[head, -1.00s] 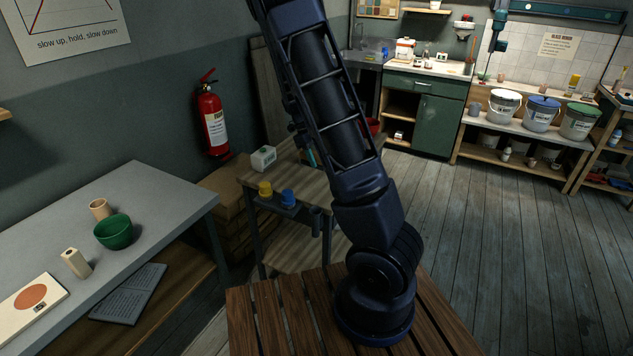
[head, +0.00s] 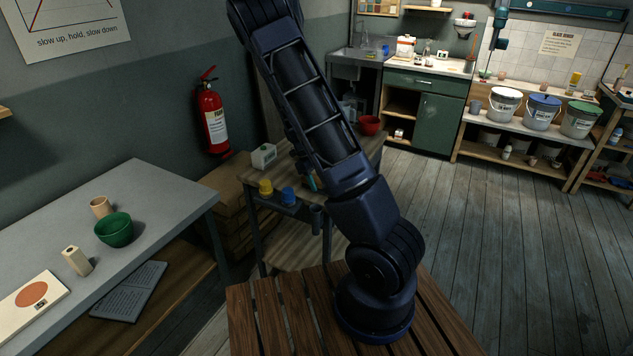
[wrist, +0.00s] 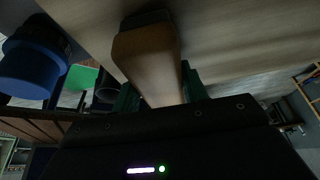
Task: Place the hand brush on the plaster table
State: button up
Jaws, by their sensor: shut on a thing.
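The hand brush (wrist: 148,62) shows in the wrist view as a brown wooden body with a dark end at the top. My gripper (wrist: 157,88) is shut on it, with a dark green finger on each side. A pale wood surface fills the upper part of the wrist view, close behind the brush; I cannot tell whether they touch. In the head view a wood-topped table (head: 318,262), seemingly the plaster table, stands behind my arm. My arm hides part of this table, the gripper and the brush there.
A white box (head: 263,157), a yellow jar (head: 265,188), a blue jar (head: 288,196) and a red bowl (head: 370,125) are at the wood-topped table. The blue jar looms near my gripper in the wrist view (wrist: 32,65). A grey table (head: 165,195) with a green bowl (head: 114,230) stands left.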

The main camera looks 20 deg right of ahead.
jog(key=shift+f, duration=0.1)
jog(key=o, duration=1)
